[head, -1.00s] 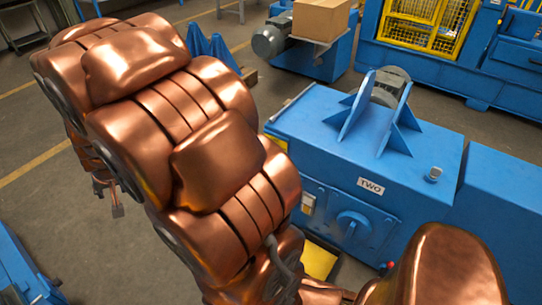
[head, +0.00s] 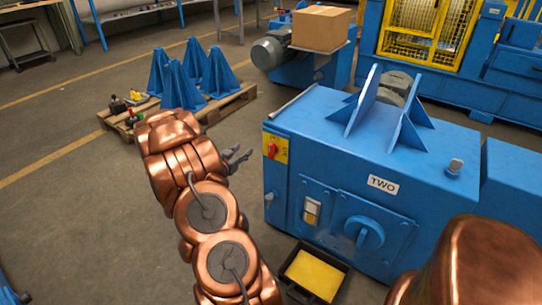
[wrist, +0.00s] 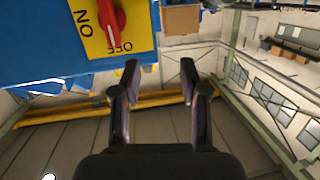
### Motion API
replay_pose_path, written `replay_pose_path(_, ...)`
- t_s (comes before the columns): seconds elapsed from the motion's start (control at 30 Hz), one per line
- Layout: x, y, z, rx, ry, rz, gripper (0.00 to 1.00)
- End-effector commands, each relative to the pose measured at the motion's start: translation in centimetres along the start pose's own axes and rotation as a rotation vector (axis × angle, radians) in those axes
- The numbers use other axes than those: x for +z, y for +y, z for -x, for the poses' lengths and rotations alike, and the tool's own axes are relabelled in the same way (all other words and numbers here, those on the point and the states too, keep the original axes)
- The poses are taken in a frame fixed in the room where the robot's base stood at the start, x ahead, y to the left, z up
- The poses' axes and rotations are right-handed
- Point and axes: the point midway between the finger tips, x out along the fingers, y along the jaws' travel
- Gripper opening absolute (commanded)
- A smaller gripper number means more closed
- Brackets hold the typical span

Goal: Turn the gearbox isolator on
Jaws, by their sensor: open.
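The isolator is a red rotary handle (head: 272,150) on a yellow plate (head: 281,147), at the upper left of the blue gearbox housing's (head: 330,150) near face. In the wrist view the red handle (wrist: 112,20) shows at the top left on its yellow plate (wrist: 92,38), upside down. The handle lies along the line towards the OFF lettering; ON is to the left. My gripper (head: 238,157) is open and empty, left of the plate in the head view and apart from it. In the wrist view its fingertips (wrist: 160,68) are below and right of the handle.
A pallet (head: 230,103) with blue stands is behind my arm.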

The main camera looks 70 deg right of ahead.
Motion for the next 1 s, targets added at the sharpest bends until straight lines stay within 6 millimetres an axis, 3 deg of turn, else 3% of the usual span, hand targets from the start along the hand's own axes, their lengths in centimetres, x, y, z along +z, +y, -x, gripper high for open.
replay_pose_path(0.03, 1.4, 1.7, -1.0, 0.041, 0.034, 0.013, 0.44)
replay_pose_path(0.1, 1.5, 3.5, -1.8, 0.085, 0.083, 0.024, 0.44)
replay_pose_path(0.27, 1.6, 5.6, -2.6, 0.138, 0.142, 0.044, 0.44)
replay_pose_path(0.47, 1.2, 6.1, -3.6, 0.148, 0.155, 0.044, 0.44)
replay_pose_path(1.0, 0.3, 6.9, -9.3, 0.146, 0.154, 0.043, 0.44)
